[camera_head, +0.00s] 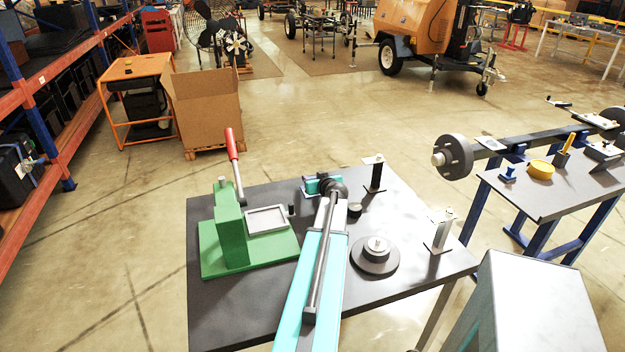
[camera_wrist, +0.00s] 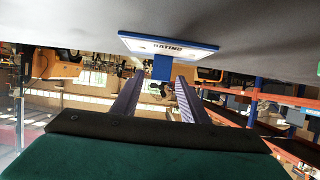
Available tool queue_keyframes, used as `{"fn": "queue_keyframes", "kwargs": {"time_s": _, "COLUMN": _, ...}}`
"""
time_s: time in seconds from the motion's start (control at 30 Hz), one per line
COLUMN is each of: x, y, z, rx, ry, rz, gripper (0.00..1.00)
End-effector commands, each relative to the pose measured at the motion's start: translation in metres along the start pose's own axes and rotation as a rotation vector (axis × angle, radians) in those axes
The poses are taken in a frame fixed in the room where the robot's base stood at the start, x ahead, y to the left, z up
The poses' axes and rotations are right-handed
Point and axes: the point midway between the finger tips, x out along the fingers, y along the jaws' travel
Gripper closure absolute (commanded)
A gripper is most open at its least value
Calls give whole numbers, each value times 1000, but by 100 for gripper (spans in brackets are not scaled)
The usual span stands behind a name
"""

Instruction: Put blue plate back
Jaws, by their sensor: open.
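The blue plate (camera_wrist: 190,49) shows in the wrist view as a white face marked "RATING" with a blue border. A blue block (camera_wrist: 162,68) joins its near edge and lies between the fingers of my gripper (camera_wrist: 161,77). The gripper is open, with a small gap visible on each side of the block. The plate is against a dark grey surface, which fills the top of this upside-down view. In the head view my gripper (camera_head: 318,185) is low over the far part of the dark table (camera_head: 345,300); I cannot make out the plate clearly there.
A green press (camera_head: 231,240) with a red handle (camera_head: 231,143) and a grey square frame (camera_head: 267,219) stand left of my arm. A round dark base (camera_head: 375,256) and two posts (camera_head: 375,172) (camera_head: 440,232) stand to the right. Another table (camera_head: 550,198) stands farther right.

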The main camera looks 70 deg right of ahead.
Motion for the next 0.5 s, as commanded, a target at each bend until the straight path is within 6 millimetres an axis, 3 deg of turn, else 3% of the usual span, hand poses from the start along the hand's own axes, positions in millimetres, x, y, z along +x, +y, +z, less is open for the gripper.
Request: {"fn": "queue_keyframes", "kwargs": {"time_s": 0.5, "x": -53, "y": -1, "z": 2, "rx": -2, "ry": 0, "rz": 1, "gripper": 60}}
